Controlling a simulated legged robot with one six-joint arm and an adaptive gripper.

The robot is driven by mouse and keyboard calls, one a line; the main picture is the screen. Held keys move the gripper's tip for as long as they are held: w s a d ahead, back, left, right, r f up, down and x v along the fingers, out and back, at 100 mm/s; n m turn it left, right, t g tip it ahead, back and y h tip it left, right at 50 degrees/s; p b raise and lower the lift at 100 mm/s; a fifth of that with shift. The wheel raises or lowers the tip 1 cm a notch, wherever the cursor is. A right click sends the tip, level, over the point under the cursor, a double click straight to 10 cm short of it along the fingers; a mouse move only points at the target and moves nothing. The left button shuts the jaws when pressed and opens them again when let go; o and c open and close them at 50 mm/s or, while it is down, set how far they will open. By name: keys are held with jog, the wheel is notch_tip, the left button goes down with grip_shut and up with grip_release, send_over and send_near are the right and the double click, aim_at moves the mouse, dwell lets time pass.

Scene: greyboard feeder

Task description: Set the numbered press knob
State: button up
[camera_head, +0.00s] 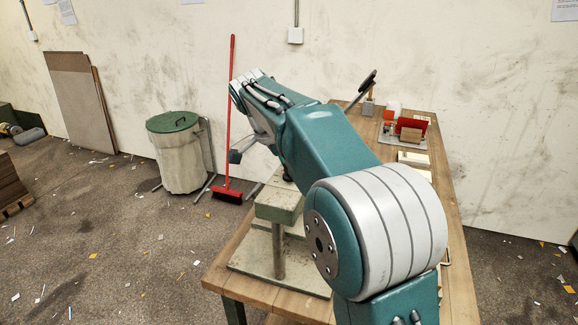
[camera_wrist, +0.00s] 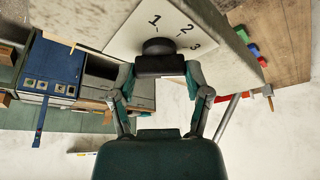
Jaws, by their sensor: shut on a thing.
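The black press knob (camera_wrist: 159,47) sits on a pale dial plate (camera_wrist: 125,40) in the wrist view. The numbers 1, 2 and 3 are printed around its far and right side, with 1 straight beyond the knob. My gripper (camera_wrist: 161,70) has one finger at each end of the knob's dark grip bar and is shut on it. I cannot tell which number the knob is set to. In the head view the grey-green press (camera_head: 275,207) stands on the near end of the workbench, and my arm hides most of the gripper and dial.
The wooden bench (camera_head: 440,185) runs back to the right, with a red and white fixture (camera_head: 410,128) at its far end. A bin with a green lid (camera_head: 180,155) and a red broom (camera_head: 228,190) stand left of the bench. Scraps litter the floor.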

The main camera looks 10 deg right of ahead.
jog(key=shift+a+f, duration=0.1)
jog(key=shift+f, duration=0.05)
jog(key=o, duration=1.2)
jog(key=shift+c, duration=0.2)
jog(key=shift+a, duration=0.1)
jog(key=v, duration=1.2)
